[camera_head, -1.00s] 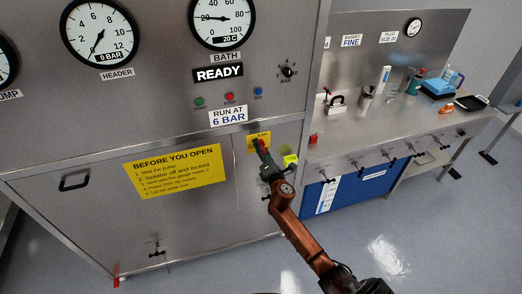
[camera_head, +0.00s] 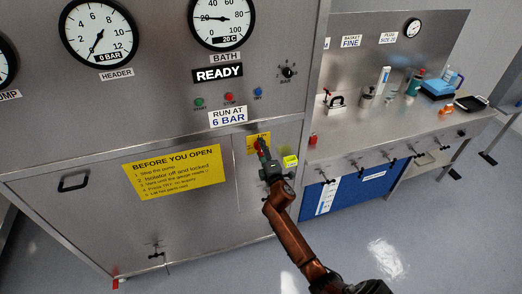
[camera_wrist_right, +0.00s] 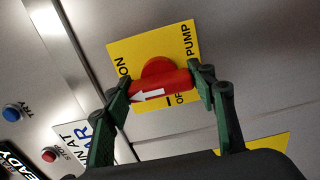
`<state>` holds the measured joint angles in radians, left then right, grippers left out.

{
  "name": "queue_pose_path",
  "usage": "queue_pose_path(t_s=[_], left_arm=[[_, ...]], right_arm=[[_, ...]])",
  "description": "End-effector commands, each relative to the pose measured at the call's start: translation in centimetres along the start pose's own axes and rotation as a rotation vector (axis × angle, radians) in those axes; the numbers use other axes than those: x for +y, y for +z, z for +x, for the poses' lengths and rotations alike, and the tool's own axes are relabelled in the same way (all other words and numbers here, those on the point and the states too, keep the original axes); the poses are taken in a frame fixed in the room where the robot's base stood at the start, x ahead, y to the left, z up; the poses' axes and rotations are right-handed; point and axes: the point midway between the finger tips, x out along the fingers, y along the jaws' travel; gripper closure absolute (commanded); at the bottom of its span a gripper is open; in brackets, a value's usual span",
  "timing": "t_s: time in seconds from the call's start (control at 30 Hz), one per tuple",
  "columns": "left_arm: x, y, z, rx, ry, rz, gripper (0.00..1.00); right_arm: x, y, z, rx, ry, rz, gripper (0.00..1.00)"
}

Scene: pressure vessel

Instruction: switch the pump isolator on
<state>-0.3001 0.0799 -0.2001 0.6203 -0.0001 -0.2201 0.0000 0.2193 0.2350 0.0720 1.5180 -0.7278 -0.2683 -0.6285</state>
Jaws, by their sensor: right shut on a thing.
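The pump isolator is a red turning handle (camera_wrist_right: 160,75) with a white arrow, on a yellow plate (camera_wrist_right: 140,48) marked ON, OFF and PUMP. In the right wrist view the arrow points left and slightly down, its tip just below the ON label. My right gripper (camera_wrist_right: 160,90) is shut on the red handle, with a green-and-black finger at each end of it. In the head view the right gripper (camera_head: 260,146) reaches up to the yellow plate (camera_head: 252,136) and hides part of it and the handle. My left gripper is not in view.
Stop and start buttons and a knob (camera_head: 288,71) are above. A yellow notice (camera_head: 176,178) is on the left. A workbench (camera_head: 410,125) with several items stands at the right.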

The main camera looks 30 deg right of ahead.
Motion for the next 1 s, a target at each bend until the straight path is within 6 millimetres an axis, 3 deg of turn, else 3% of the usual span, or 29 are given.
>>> queue_pose_path(t_s=[0.37,0.4,0.6,0.67,1.0], left_arm=[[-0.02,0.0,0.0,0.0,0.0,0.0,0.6],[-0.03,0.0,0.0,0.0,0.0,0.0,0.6],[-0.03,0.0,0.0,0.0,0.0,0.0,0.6],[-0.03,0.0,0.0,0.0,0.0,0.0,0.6],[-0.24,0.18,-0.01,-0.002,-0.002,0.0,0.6]], right_arm=[[-0.14,0.02,-0.02,0.0,-0.002,0.012,0.73],[-0.14,0.02,-0.02,0.0,-0.002,0.012,0.48],[-0.1,0.03,-0.02,0.0,-0.002,0.01,0.34],[-0.08,0.02,-0.01,0.0,-0.001,0.009,0.3],[-0.07,0.04,-0.43,0.0,-0.001,0.007,0.3]])
